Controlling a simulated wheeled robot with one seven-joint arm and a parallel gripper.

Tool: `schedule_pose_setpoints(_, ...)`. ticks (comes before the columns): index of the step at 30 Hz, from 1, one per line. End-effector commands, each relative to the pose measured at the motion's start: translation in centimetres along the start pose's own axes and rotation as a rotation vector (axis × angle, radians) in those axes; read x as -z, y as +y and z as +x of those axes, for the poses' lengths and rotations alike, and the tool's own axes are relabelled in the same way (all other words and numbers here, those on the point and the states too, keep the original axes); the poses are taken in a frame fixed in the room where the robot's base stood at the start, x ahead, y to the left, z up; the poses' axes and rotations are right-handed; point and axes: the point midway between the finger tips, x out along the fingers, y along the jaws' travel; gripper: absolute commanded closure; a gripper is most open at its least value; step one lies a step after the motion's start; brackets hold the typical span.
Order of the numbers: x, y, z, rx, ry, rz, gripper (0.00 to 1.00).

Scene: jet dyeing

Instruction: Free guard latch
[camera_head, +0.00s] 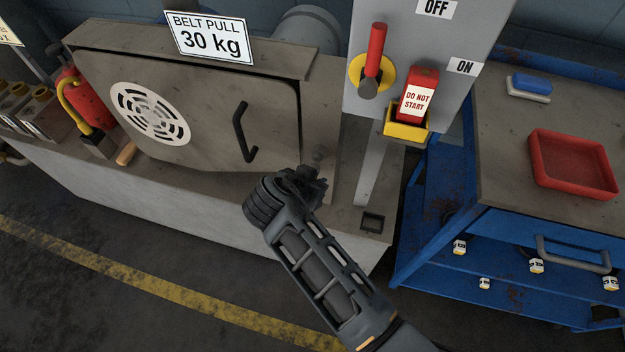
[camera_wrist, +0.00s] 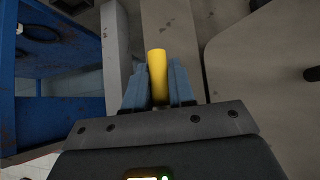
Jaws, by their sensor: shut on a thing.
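The grey machine guard (camera_head: 205,110) has a round white vent and a black handle (camera_head: 243,132), and it sits closed against the machine. My gripper (camera_head: 314,182) is at the guard's lower right corner. In the wrist view my gripper (camera_wrist: 158,92) is shut on an upright yellow grip (camera_wrist: 157,66), with a blue-grey finger on each side. The yellow grip appears to be the guard latch; its mount is hidden. In the head view my gripper covers it.
A grey switch panel (camera_head: 399,48) holds a red lever (camera_head: 375,48) and a red "DO NOT START" tag (camera_head: 418,95). A blue cart (camera_head: 428,215) with a red tray (camera_head: 572,163) stands at right. A red extinguisher-like bottle (camera_head: 88,102) is left of the guard.

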Motion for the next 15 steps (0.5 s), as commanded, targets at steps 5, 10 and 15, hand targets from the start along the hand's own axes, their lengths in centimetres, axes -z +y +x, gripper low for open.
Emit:
schedule_pose_setpoints(5, -0.16, 0.12, 0.07, -0.004, -0.001, -0.003, 1.00)
schedule_pose_setpoints(10, -0.17, 0.13, 0.09, -0.004, -0.002, -0.003, 0.73)
schedule_pose_setpoints(15, -0.11, 0.10, 0.06, -0.003, -0.001, -0.002, 0.57)
